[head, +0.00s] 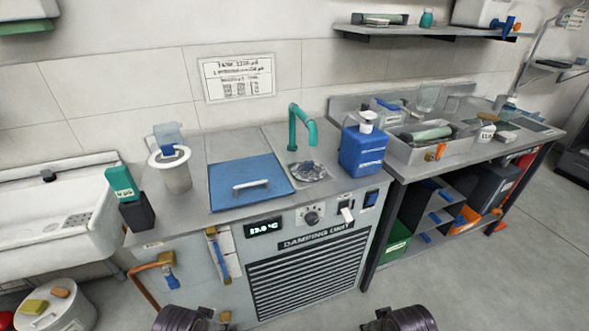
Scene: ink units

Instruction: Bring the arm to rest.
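The end of my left arm, with its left gripper (207,316), shows at the bottom edge, left of centre, below the front of the damping unit (308,262). My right gripper (381,317) shows at the bottom edge, right of centre. Both are dark and mostly cut off by the frame, so their fingers cannot be made out. I see nothing held in either one. Both appear clear of the unit and its worktop.
The worktop carries a blue lid (250,183) with a handle, a green tap (303,128), a blue jug (363,150) and a white pot (174,172). A round bin (57,308) stands lower left. Floor (480,280) is open at right.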

